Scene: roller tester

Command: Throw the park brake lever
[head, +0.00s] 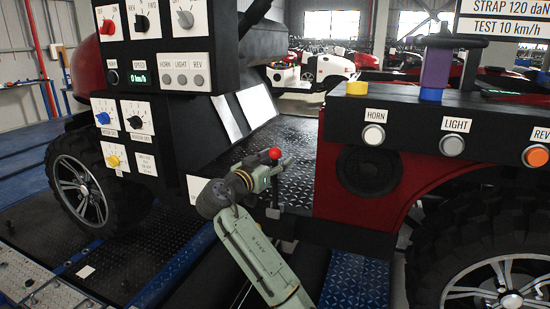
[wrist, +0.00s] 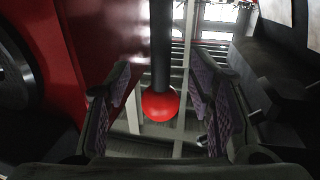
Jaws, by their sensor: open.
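The park brake lever is a dark upright shaft with a red ball knob (head: 275,153), standing at the front edge of the vehicle's floor in the head view. In the wrist view the red knob (wrist: 160,104) and its black shaft lie between my two fingers, with a visible gap on each side. My gripper (head: 281,168) is at the lever, just below the knob in the head view. In the wrist view my gripper (wrist: 160,76) is open, with purple ribbed pads facing each other. The lower shaft is partly hidden by my gripper in the head view.
A black control panel (head: 150,80) with knobs and buttons stands to the left. A red and black console (head: 357,170) with HORN, LIGHT and REV buttons is close on the right. Treadplate floor (head: 290,185) lies between them. Large wheels flank both sides.

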